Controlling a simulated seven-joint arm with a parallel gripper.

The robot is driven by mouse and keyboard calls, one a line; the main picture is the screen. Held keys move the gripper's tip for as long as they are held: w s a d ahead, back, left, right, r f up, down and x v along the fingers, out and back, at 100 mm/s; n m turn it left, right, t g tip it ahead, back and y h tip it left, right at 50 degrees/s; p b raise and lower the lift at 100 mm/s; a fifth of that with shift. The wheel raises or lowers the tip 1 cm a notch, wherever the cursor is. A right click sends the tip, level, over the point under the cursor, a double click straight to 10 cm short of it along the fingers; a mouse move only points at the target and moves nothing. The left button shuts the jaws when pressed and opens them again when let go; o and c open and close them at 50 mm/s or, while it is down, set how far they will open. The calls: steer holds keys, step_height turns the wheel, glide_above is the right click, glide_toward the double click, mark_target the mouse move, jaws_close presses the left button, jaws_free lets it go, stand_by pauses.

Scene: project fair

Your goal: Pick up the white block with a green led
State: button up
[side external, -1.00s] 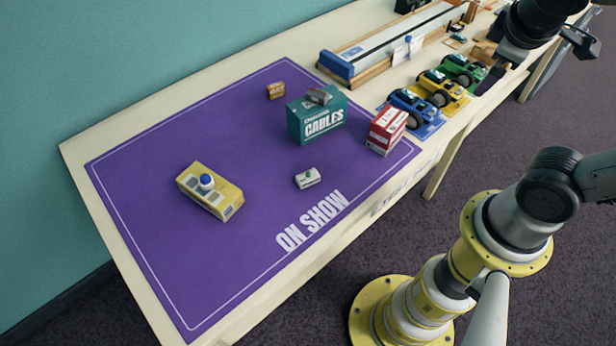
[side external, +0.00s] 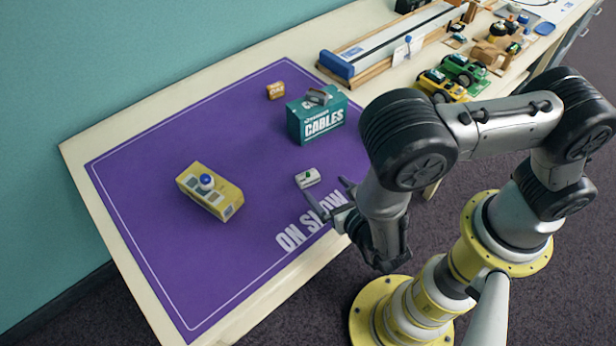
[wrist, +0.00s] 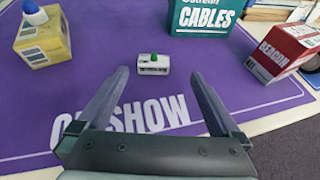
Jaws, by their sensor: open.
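The small white block with a green led (side external: 307,178) lies on the purple mat (side external: 250,225) near the "ON SHOW" lettering. In the wrist view the white block (wrist: 153,64) shows its green led on top, just beyond and between my fingertips. My gripper (side external: 340,198) is open and empty, low over the mat's front edge by the lettering. In the wrist view my gripper (wrist: 158,75) has its two fingers spread wide on either side of the block's line, not touching it.
A yellow box with a blue knob (side external: 209,190) lies left. A teal cables box (side external: 317,118) stands behind the block, a small orange-brown box (side external: 276,91) farther back. A red box (wrist: 287,54) stands right in the wrist view. The mat around the block is clear.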

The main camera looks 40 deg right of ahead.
mark_target(311, 181)
steer(key=shift+s+a+f+n, duration=0.3)
steer(key=shift+s+a+f, duration=0.05)
steer(key=shift+s, duration=0.05)
steer(key=shift+w+a+y, duration=0.1)
steer(key=shift+y, duration=0.2)
steer(key=shift+x, duration=3.6)
steer(key=c, duration=1.4)
